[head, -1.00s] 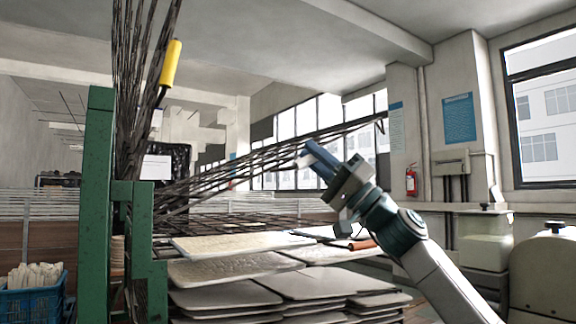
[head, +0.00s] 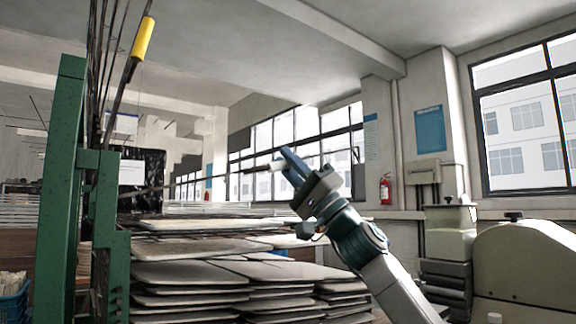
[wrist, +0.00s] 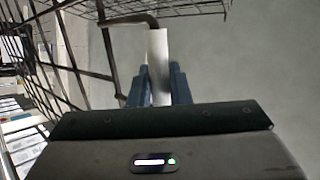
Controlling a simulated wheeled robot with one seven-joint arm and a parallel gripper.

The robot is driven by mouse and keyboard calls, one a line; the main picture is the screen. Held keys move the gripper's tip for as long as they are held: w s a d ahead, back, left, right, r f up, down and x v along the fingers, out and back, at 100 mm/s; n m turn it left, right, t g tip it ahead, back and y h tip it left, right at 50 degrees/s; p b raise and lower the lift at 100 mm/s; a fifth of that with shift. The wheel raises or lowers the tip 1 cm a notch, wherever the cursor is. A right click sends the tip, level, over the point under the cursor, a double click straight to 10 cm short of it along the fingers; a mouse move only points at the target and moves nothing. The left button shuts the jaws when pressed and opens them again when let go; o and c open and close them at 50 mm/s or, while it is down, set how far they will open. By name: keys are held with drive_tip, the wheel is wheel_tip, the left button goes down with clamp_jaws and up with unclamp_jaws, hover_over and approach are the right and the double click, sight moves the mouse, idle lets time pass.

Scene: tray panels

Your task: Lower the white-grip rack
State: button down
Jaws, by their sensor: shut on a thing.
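The white-grip rack (head: 190,182) is a dark wire rack hinged at the green post. In the head view it shows nearly edge-on, as a thin line rising slightly to the right, above the stacked panels. Its white grip (head: 264,167) is at its near right end. My gripper (head: 284,164) is shut on this grip. In the wrist view the pale grip (wrist: 158,60) stands between the two blue fingers (wrist: 158,88), and the rack's wire mesh (wrist: 72,45) spreads to the left. The fingers partly hide the grip.
A green post (head: 62,180) stands at left. A yellow grip (head: 143,38) is on another rack, tilted steeply up beside several raised racks. Pale panels (head: 200,272) lie in layers below. A blue basket (head: 14,300) sits lower left, and beige machines (head: 520,265) stand at right.

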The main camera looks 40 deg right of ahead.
drive_tip(key=c, duration=1.4)
unclamp_jaws()
drive_tip(key=shift+o, duration=1.3)
drive_tip(key=b+v, duration=0.1)
drive_tip(key=v, duration=0.8)
drive_tip(key=shift+w+f, duration=0.2)
drive_tip(key=shift+w, duration=0.25)
drive_tip(key=s, duration=0.1)
drive_tip(key=s+d+f, duration=0.1)
drive_tip(key=s, duration=0.1)
drive_tip(key=s+d+f, duration=0.1)
drive_tip(key=shift+s+d+f, duration=0.15)
drive_tip(key=shift+s+f, duration=0.05)
drive_tip(key=shift+c, duration=1.2)
drive_tip(key=shift+w+f, duration=0.4)
drive_tip(key=shift+w, duration=0.05)
drive_tip(key=shift+a, duration=0.25)
